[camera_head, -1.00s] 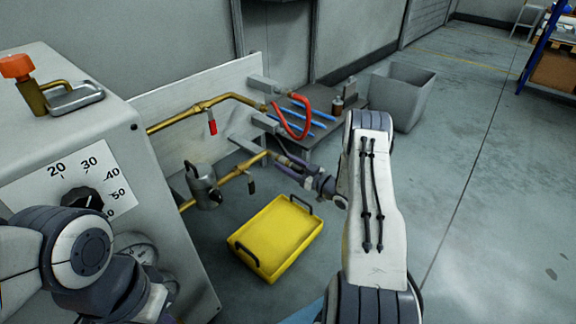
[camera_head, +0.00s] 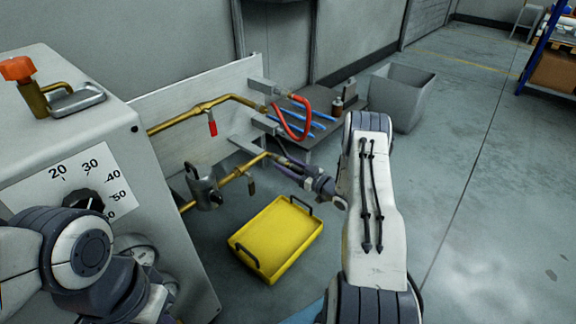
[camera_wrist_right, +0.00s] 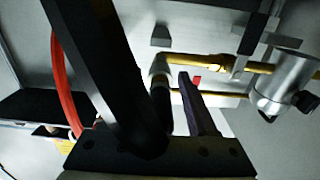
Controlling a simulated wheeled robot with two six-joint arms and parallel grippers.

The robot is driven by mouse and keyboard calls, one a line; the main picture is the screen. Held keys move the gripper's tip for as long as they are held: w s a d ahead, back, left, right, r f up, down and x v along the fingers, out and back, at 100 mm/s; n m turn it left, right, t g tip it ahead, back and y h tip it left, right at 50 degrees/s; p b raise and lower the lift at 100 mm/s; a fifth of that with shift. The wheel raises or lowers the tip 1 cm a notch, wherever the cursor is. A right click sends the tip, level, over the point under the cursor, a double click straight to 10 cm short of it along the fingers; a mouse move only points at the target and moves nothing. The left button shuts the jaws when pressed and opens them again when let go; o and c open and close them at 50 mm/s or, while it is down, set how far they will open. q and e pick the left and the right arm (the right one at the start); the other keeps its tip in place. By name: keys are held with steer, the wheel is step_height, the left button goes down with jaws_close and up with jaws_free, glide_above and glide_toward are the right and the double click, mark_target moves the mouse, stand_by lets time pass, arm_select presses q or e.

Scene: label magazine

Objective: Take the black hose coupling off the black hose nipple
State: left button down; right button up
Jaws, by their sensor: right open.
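My right gripper (camera_head: 275,163) is at the end of the lower brass pipe (camera_head: 256,161), beside the wall panel. In the right wrist view its two dark fingers stand apart, open. A dark cylindrical piece, seemingly the black hose coupling (camera_wrist_right: 161,98), shows between them below a grey collar (camera_wrist_right: 159,66) at the end of the brass pipe (camera_wrist_right: 205,61). I cannot tell whether a finger touches it. The black nipple is not distinguishable. In the head view the gripper largely hides the coupling. My left arm shows at lower left, but its gripper is out of view.
A red hose (camera_head: 292,133) loops above the gripper, near blue rods on a low grey table (camera_head: 298,148). A yellow tray (camera_head: 277,238) lies on the floor below. A padlock (camera_head: 251,186) hangs beside the pipe, and a grey can-shaped part (camera_head: 203,186) stands further left.

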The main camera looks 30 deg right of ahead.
mark_target(302, 173)
stand_by(0.3)
jaws_close()
steer(key=shift+s, duration=0.1)
steer(key=shift+p+v, duration=1.25)
steer(key=shift+v, duration=1.65)
